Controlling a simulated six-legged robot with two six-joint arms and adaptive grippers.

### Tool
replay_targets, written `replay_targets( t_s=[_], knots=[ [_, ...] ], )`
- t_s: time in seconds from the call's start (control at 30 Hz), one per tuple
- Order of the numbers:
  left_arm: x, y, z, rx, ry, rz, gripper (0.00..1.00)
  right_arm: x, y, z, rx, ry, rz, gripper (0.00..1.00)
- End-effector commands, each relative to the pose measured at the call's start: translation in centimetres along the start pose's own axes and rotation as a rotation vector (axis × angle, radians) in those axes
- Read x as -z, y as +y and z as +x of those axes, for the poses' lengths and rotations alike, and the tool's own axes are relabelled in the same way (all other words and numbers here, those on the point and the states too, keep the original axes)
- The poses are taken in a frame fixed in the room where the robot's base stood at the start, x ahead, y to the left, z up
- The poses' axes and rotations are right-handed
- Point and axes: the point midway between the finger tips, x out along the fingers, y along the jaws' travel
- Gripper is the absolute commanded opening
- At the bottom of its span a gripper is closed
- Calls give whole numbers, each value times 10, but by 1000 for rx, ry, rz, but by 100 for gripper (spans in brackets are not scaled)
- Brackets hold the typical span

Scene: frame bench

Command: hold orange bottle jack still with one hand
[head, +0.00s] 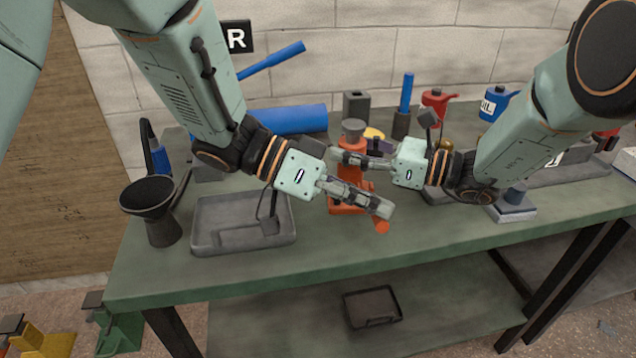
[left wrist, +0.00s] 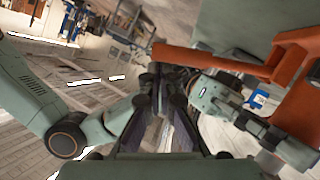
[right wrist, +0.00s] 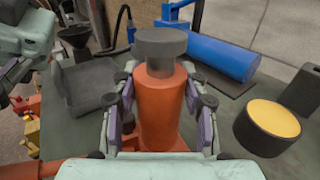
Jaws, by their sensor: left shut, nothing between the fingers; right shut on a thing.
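The orange bottle jack (head: 351,182) stands upright on the green bench, with a grey cap on top. My right gripper (head: 340,156) comes in from the right and is shut on the jack's upper body. In the right wrist view its fingers sit on both sides of the orange cylinder (right wrist: 160,108). My left gripper (head: 385,208) is shut and empty in front of the jack, near its orange handle socket (head: 382,227). In the left wrist view the orange bar (left wrist: 205,59) passes just beyond the left fingertips (left wrist: 163,82); I cannot tell whether they touch. The left fingers hide part of the jack's lower body.
A grey tray (head: 225,245) and a black funnel (head: 147,200) are at the left. A blue cylinder (head: 290,120) lies behind. A yellow-topped round part (right wrist: 272,120) stands beside the jack. Red and blue cans (head: 497,103) are at the back right. The front bench strip is clear.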

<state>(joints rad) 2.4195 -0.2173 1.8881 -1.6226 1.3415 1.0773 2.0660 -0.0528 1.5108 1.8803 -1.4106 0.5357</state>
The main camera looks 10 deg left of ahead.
Motion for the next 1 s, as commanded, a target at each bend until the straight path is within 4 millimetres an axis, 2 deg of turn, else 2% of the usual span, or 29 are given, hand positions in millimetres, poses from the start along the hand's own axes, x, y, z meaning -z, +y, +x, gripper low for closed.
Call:
replay_targets(
  t_s=[0.4,0.6,0.8,1.0],
  knots=[
    [0,13,-63,1,7,0,0,-1,0,0,0,-3,-3,0],
    [-1,18,-87,1,7,1,0,-1,0,0,0,-3,-4,0],
    [-2,21,-98,0,4,1,0,-1,0,0,0,-2,-4,0],
    [-2,21,-99,0,3,1,0,-1,0,0,0,-2,-4,0]
  ],
)
